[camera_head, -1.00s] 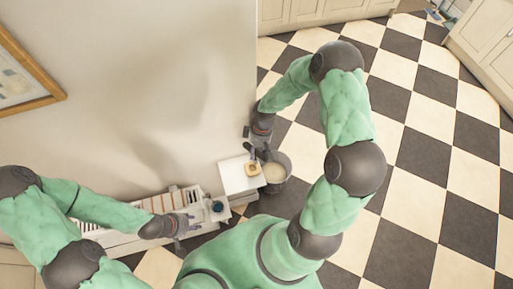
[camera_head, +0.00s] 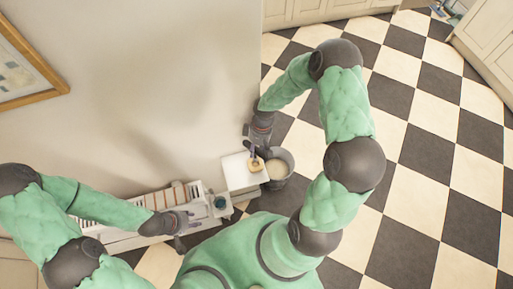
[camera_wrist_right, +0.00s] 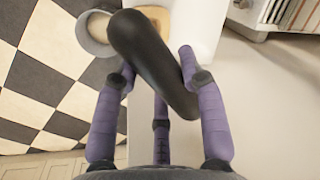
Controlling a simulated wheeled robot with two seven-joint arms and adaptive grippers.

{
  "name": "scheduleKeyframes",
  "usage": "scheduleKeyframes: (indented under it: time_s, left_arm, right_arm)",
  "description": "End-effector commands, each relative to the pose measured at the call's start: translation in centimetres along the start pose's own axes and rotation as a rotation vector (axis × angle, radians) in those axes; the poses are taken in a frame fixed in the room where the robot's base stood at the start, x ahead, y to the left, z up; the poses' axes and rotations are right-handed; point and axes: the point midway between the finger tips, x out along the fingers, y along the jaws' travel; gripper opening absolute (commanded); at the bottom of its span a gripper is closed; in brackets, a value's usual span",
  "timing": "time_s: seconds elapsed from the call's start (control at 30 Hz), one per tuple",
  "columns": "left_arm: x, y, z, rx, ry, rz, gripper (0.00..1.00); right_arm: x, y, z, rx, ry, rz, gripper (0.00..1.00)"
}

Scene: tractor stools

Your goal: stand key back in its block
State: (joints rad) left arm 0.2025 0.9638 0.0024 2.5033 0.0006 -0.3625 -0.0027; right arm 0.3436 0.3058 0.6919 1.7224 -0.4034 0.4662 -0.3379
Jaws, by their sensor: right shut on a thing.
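The key, a long dark rounded piece (camera_wrist_right: 150,60), is clamped between the purple fingers of my right gripper (camera_wrist_right: 158,82) and lies slanted across the right wrist view. In the head view my right gripper (camera_head: 258,147) is just above the pale wooden block (camera_head: 257,165), which sits on a white stand (camera_head: 236,172). The block also shows partly behind the key in the wrist view (camera_wrist_right: 183,20). Whether the key touches the block is hidden. My left gripper (camera_head: 188,218) is beside the white slatted unit; its jaw opening is too small to make out.
A grey bucket (camera_head: 286,160) with pale contents stands right of the white stand. A white slatted unit (camera_head: 120,205) runs along the wall, with a dark round thing (camera_head: 220,202) at its right end. Checkered floor (camera_head: 430,130) is open to the right.

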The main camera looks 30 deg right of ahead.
Motion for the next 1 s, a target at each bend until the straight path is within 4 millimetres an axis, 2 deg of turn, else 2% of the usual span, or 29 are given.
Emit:
scheduleKeyframes:
  time_s: [0.03, 0.23, 1.0]
  left_arm:
    - [0.7, -0.2, 0.0, 0.0, 0.0, 0.0, 0.4]
    - [2.0, -0.7, -0.1, 0.0, 0.0, 0.0, 0.4]
    - [2.0, -0.7, -0.1, 0.0, 0.0, 0.0, 0.4]
  right_arm:
    - [0.8, 0.2, 0.0, 0.0, 0.0, 0.0, 0.0]
    - [2.5, 0.5, 0.0, 0.0, 0.0, 0.0, 0.0]
    - [2.2, 0.4, 0.0, 0.0, 0.0, 0.0, 0.0]
